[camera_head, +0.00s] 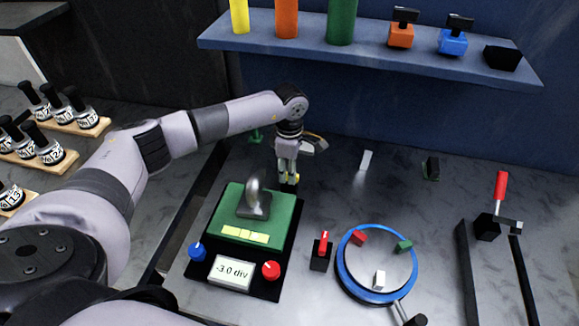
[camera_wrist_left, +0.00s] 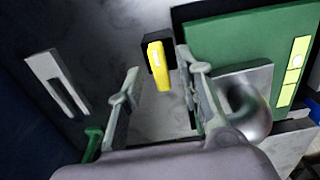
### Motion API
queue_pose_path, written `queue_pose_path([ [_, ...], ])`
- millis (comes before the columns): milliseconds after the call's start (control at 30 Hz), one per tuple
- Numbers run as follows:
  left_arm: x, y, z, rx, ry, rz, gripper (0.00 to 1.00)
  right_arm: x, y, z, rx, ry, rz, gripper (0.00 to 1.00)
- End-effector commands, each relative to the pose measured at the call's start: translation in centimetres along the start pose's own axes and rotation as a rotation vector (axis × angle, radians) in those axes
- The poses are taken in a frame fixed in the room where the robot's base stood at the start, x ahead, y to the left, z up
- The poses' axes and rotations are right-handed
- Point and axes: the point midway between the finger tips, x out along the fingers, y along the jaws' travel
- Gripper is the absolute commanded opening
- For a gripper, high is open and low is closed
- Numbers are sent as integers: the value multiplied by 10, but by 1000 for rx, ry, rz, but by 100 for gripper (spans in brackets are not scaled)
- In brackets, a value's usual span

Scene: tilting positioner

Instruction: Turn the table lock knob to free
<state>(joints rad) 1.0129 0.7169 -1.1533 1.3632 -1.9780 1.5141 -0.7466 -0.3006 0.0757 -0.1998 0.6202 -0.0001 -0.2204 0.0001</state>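A yellow lever-type knob (camera_wrist_left: 158,66) on a black block shows in the left wrist view, between my left gripper's fingers and beyond them. No readable label shows whether it is the table lock knob. In the head view a bit of yellow (camera_head: 295,178) shows at the fingertips. My left gripper (camera_head: 288,181) points down behind the green plate (camera_head: 274,212). Its two fingers are apart in the left wrist view (camera_wrist_left: 158,80), with no contact on the knob clear. A red knob (camera_head: 323,243) on a black block stands right of the plate. My right gripper is not in view.
A metal ring-shaped part (camera_head: 254,205) stands on the plate. Blue (camera_head: 197,252) and red (camera_head: 270,270) dials flank a display (camera_head: 231,272) reading "-3.0 div". A blue-rimmed round dish (camera_head: 345,276) is to the right. A blue shelf (camera_head: 370,53) spans the back.

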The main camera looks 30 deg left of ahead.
Motion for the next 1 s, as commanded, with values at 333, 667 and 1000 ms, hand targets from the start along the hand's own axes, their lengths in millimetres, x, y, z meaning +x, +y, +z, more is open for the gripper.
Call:
queue_pose_path([
  [333,9,0,0,1,-1,0,33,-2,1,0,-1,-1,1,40],
  [667,8,0,0,1,-1,0,15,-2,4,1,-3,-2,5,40],
  [1000,8,0,0,0,-1,0,0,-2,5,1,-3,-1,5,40],
])
